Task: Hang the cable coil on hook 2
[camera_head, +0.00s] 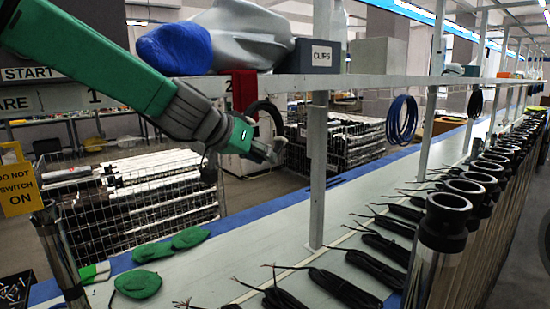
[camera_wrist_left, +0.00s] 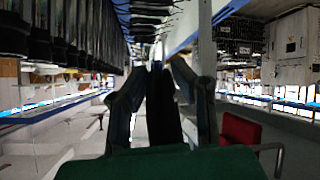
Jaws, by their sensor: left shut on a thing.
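My left gripper (camera_head: 268,152) reaches in from the left, below the shelf edge, and is shut on a black cable coil (camera_head: 273,108). A number 2 label (camera_head: 229,85) is on the shelf edge, partly covered by my arm and the red cloth. Hook 2 itself cannot be made out clearly in the head view. My right gripper is not in view.
A white post (camera_head: 317,170) stands to the right. A blue coil (camera_head: 402,120) hangs farther right. Black cables (camera_head: 340,288), green pads (camera_head: 138,283) and upright tubes (camera_head: 440,235) occupy the bench below.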

